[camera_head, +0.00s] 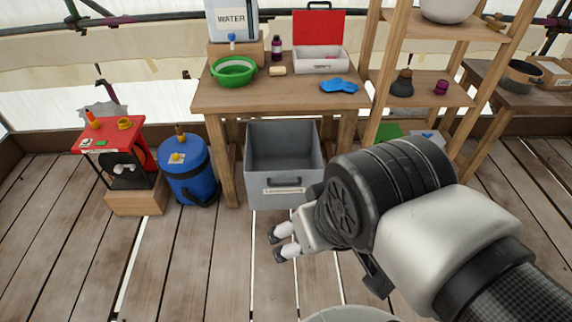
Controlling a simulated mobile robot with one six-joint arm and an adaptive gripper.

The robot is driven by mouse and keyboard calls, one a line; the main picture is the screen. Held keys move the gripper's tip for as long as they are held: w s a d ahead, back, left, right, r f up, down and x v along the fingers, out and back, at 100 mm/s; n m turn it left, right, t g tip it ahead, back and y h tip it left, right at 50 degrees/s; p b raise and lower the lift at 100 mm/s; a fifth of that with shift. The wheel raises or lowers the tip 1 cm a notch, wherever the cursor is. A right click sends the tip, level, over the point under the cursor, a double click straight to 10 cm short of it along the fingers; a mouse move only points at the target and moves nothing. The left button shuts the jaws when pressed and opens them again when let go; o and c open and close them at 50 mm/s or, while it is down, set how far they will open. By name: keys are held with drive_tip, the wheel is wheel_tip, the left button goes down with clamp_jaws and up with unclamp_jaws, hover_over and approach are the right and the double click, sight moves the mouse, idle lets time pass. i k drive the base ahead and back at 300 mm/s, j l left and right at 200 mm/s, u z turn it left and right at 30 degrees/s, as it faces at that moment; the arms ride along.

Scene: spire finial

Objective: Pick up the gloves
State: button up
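Blue gloves (339,86) lie flat on the right part of the wooden table (218,96), near its front edge. My gripper (276,245) is in front of the table and well below its top, over the plank floor. Its two fingertips are apart, with nothing between them. The gripper is to the left of the gloves in the picture and nearer to me, not touching them.
A grey open bin (284,188) stands under the table. On the table are a green basin (233,71), a water container (232,20) and an open red-lidded box (318,58). A wooden shelf (430,97) stands right; a blue barrel (188,170) stands left.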

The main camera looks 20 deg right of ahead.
sight(337, 84)
drive_tip(key=i+l+u, duration=0.2)
drive_tip(key=i+l, duration=0.6)
drive_tip(key=i, duration=0.15)
drive_tip(key=i+l, duration=0.15)
drive_tip(key=l, duration=0.15)
drive_tip(key=i+l, duration=0.1)
drive_tip(key=l, duration=0.2)
drive_tip(key=i+l+z, duration=0.1)
drive_tip(key=l, duration=0.25)
drive_tip(key=i+j+u, duration=0.25)
drive_tip(key=i, duration=0.2)
